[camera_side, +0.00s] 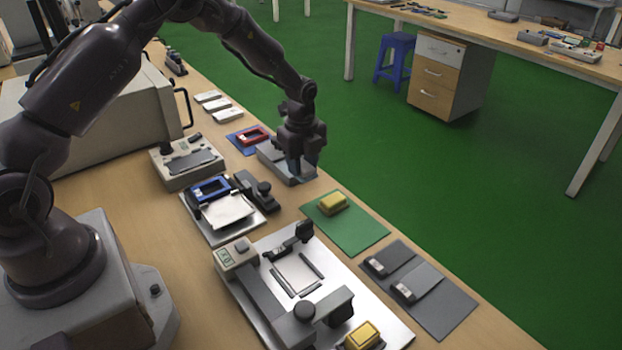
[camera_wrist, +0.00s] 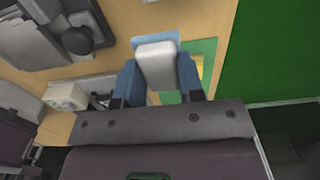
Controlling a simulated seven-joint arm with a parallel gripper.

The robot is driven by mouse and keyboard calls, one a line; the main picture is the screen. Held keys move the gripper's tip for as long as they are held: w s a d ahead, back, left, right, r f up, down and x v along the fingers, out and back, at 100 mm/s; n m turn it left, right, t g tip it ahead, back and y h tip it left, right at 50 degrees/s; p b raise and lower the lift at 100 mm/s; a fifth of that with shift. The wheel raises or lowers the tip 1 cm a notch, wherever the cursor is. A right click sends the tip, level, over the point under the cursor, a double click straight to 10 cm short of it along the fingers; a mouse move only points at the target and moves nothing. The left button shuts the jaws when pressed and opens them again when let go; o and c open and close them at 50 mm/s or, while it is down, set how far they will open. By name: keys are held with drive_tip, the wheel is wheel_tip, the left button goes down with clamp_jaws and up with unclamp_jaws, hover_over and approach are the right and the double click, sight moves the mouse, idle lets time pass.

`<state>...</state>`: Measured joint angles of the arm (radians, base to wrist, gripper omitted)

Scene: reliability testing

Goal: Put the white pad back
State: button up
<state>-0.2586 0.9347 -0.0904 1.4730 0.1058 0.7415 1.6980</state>
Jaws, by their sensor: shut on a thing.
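My gripper (camera_side: 302,163) points down over the grey box-like holder (camera_side: 273,157) near the bench's right edge. Its blue fingers show in the wrist view (camera_wrist: 158,82). They are shut on a white pad (camera_wrist: 156,62), a block with rounded corners that sticks out past the fingertips. In the side view the pad is hidden by the fingers and the holder. I cannot tell whether the pad touches the holder.
Several white blocks (camera_side: 217,104) lie in a row farther back. A blue mat with a red frame (camera_side: 252,135) is beside the holder. A black clamp (camera_side: 258,189) and a green mat (camera_side: 358,232) with a yellow block (camera_side: 333,203) stand nearer the camera.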

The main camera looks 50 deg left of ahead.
sight(311, 190)
drive_tip(key=w+f, duration=0.2)
drive_tip(key=f, duration=0.1)
drive_tip(key=shift+w+a+f, duration=0.1)
drive_tip(key=shift+w+a, duration=0.1)
drive_tip(key=shift+w, duration=0.1)
drive_tip(key=shift+f, duration=1.5)
drive_tip(key=shift+f, duration=0.1)
drive_tip(key=o, duration=0.8)
drive_tip(key=shift+o, duration=0.3)
